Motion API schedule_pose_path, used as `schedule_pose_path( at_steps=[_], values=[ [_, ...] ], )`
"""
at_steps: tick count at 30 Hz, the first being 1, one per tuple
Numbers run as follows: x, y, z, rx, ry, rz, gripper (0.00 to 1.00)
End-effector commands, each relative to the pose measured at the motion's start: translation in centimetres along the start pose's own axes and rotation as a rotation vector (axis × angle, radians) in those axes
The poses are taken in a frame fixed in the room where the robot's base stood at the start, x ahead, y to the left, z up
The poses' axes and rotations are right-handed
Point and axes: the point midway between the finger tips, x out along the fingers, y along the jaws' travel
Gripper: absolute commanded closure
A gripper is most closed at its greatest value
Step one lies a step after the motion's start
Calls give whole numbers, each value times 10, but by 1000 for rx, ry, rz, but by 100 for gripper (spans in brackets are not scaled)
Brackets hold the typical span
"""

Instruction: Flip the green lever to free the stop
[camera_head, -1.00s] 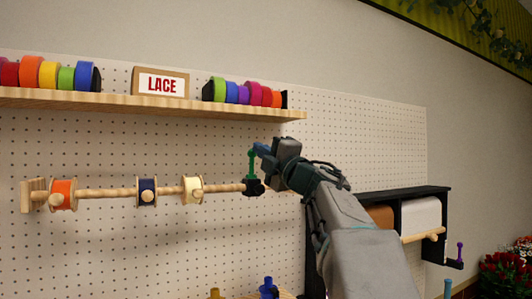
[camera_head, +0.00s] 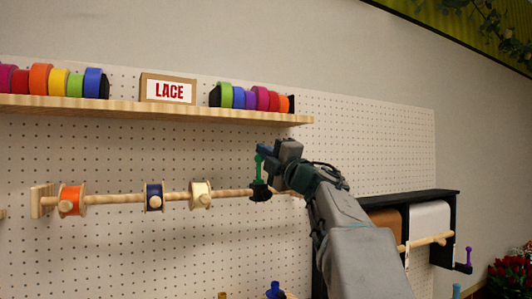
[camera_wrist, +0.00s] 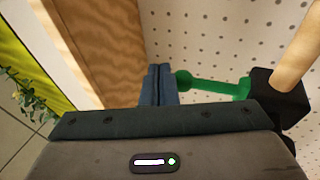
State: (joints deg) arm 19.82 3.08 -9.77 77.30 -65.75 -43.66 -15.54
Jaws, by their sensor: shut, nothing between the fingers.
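The green lever (camera_head: 259,168) stands up from the black stop (camera_head: 260,192) at the right end of the wooden rod (camera_head: 225,193). My gripper (camera_head: 262,150) is shut and empty, with its blue fingertips at the lever's top. In the wrist view the shut fingers (camera_wrist: 158,84) are right beside the lever's round knob (camera_wrist: 183,80). I cannot tell whether they touch. The lever's shaft (camera_wrist: 220,90) runs to the black stop (camera_wrist: 277,98). The rod also shows in the wrist view (camera_wrist: 300,55).
Orange (camera_head: 71,199), navy (camera_head: 154,196) and cream (camera_head: 201,194) spools hang on the rod. A wooden shelf (camera_head: 150,109) with ribbon rolls and a LACE sign (camera_head: 168,90) is above. A black rack (camera_head: 448,220) with paper rolls stands at the lower right.

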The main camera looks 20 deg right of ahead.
Motion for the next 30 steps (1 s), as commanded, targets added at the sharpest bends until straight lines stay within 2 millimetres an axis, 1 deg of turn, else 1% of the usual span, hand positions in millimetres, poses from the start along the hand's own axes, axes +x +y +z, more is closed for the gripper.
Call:
schedule_pose_path(
  at_steps=[23, 26, 30],
  values=[
    [0, 0, 0, 0, 0, 0, 100],
    [-3, 2, 0, -1, 0, 1, 100],
    [-14, 9, -1, 0, 3, 1, 100]
  ],
)
